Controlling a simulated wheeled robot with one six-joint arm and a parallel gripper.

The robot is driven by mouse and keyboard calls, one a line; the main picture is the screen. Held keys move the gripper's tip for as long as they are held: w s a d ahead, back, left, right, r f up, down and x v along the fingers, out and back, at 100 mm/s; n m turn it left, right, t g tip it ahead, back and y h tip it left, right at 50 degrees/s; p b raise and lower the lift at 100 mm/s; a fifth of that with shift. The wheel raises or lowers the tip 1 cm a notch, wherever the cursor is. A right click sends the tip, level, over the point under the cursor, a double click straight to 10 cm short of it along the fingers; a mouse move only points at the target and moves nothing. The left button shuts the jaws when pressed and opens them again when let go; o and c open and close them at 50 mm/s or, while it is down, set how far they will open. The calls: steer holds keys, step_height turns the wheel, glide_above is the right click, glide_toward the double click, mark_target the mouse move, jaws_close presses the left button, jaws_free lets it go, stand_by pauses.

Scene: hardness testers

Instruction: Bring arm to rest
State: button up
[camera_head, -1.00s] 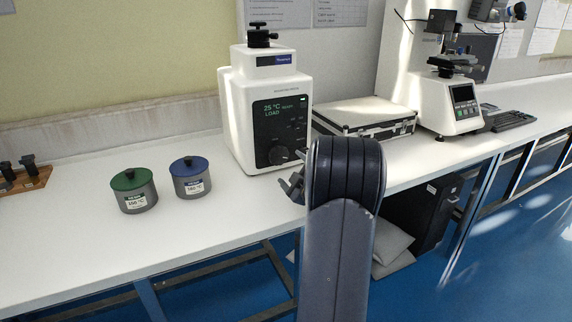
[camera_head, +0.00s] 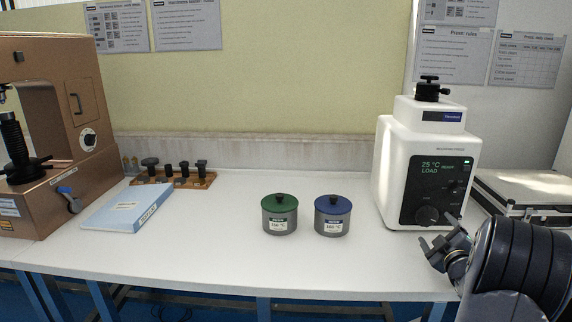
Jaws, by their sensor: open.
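My arm shows at the lower right of the head view, with its dark ribbed link in front of the bench edge. My gripper (camera_head: 436,246) is open and looks empty, its fingers pointing left in front of the white mounting press (camera_head: 396,172). The press shows "25 °C" and "LOAD" on its dark panel. I cannot tell whether the fingertips are clear of the bench (camera_head: 225,245) by much. No object is seen between the fingers.
A green-lidded pot (camera_head: 279,215) and a blue-lidded pot (camera_head: 332,216) stand left of the press. A blue-white binder (camera_head: 127,206), a wooden rack (camera_head: 190,180) of dark holders and a bronze tester (camera_head: 62,150) are further left. A case (camera_head: 530,190) lies at right. The bench front is mostly clear.

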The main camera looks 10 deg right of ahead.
mark_target(428, 218)
steer(key=x, duration=0.6)
steer(key=shift+w+d, duration=0.1)
steer(key=shift+w, duration=0.05)
